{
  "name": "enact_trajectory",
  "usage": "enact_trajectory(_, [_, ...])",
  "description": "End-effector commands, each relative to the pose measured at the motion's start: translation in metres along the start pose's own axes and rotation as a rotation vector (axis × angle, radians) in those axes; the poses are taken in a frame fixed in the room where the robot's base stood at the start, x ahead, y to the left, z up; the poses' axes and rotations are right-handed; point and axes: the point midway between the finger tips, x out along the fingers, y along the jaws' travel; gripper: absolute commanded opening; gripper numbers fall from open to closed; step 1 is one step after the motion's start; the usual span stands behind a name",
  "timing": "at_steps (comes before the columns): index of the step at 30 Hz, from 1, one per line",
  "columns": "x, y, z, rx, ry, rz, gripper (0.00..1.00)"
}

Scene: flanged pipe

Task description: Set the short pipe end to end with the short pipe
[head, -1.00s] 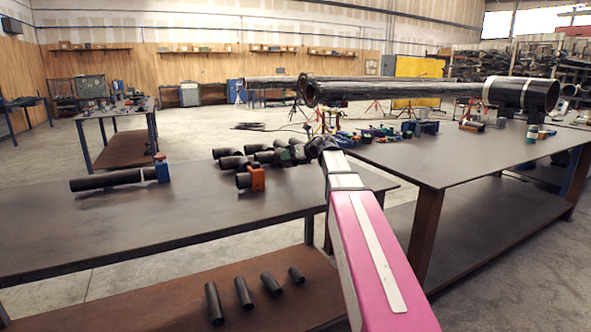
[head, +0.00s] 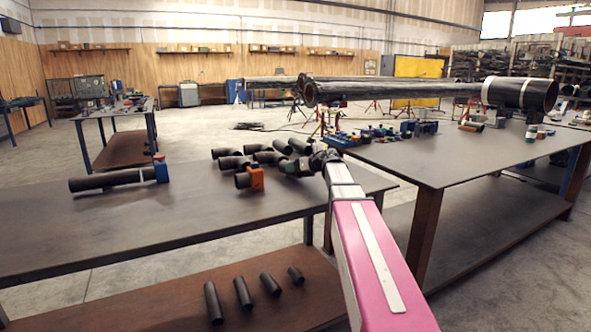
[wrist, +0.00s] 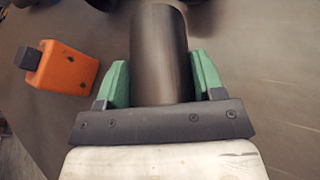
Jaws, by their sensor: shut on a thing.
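My gripper (head: 298,167) has green jaws and is low over the near left table, at the right end of a group of short dark pipe pieces (head: 228,163). In the wrist view my gripper (wrist: 162,88) is shut on a short dark pipe (wrist: 160,50), which lies between the green jaws and points away from me. In the head view I cannot clearly separate the held pipe from its neighbours. Another dark pipe (head: 105,181) lies at the table's left, with a light band near its right end beside a blue block (head: 161,168). I cannot tell which pipe is the partner.
An orange block (head: 257,178) stands left of my gripper and shows in the wrist view (wrist: 60,68). Several short pipes (head: 243,292) lie on the lower shelf. A long flanged pipe (head: 390,90) extends above the right table (head: 450,160). The left table's middle is clear.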

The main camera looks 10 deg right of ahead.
Motion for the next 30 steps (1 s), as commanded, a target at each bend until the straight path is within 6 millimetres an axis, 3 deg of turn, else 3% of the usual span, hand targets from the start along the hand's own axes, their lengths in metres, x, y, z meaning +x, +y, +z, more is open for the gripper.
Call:
enact_trajectory(2, [0.001, 0.000, -0.002, 0.001, -0.001, 0.000, 0.26])
enact_trajectory(3, [0.001, -0.001, -0.002, 0.000, 0.000, 0.000, 0.68])
enact_trajectory(5, [0.001, -0.001, -0.002, 0.000, 0.000, 0.000, 0.87])
enact_trajectory(17, [-0.004, 0.000, 0.001, 0.000, 0.000, -0.001, 0.87])
enact_trajectory(30, [-0.084, 0.001, 0.000, 0.000, -0.001, -0.002, 0.87])
